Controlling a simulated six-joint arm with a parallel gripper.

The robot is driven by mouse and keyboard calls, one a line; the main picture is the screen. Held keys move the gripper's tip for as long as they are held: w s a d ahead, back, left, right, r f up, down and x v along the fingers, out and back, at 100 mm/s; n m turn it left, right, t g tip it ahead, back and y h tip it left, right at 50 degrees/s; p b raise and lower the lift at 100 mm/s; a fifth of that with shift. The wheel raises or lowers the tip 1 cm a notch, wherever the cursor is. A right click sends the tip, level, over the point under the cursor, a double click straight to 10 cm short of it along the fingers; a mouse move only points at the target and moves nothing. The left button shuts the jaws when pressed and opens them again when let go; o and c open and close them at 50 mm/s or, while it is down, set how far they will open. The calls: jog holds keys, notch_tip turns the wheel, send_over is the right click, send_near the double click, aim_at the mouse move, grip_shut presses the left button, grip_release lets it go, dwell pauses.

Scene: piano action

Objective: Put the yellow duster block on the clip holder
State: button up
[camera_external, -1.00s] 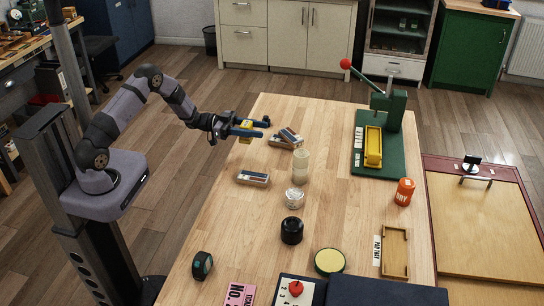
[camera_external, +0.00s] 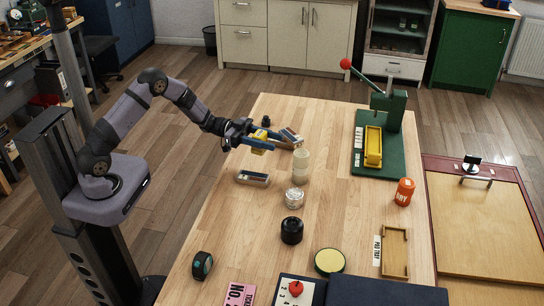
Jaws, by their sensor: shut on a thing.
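The yellow duster block (camera_external: 258,149) is between the blue fingers of my gripper (camera_external: 268,142). My gripper is shut on it and holds it above the far left part of the wooden table; the fingers partly hide it. I cannot tell for sure which thing is the clip holder. A small dark clip-like piece on a stand (camera_external: 472,162) is at the far edge of the red-framed board on the right, well away from my gripper.
A grey block (camera_external: 290,136) lies just beyond my fingers, and another (camera_external: 253,178) lies nearer. A pale cylinder (camera_external: 301,160), glass jar (camera_external: 295,199) and black cylinder (camera_external: 291,231) stand mid-table. A green press (camera_external: 394,108) with a yellow tray (camera_external: 373,146) is at the far right.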

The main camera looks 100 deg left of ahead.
jog(key=w+d+m+g+h+b, duration=0.1)
jog(key=w+d+h, duration=0.15)
jog(key=d, duration=0.35)
jog(key=w+d+m+g+h+b, duration=0.1)
jog(key=w+d+m+h, duration=0.1)
jog(key=w+d, duration=0.3)
notch_tip(320, 180, up, 6)
jog(key=m+g+h+b, duration=0.3)
jog(key=m+g+h, duration=0.1)
jog(key=h, duration=0.1)
send_over(292, 230)
jog(key=d, duration=0.2)
jog(key=shift+w+a+r+t, duration=0.6)
jog(key=shift+w+a+r, duration=0.3)
jog(key=shift+w, duration=0.35)
notch_tip(292, 230, down, 10)
jog(key=shift+n+y, duration=0.3)
jog(key=shift+y, duration=0.05)
jog(key=shift+f, duration=0.15)
jog(key=o, duration=1.1)
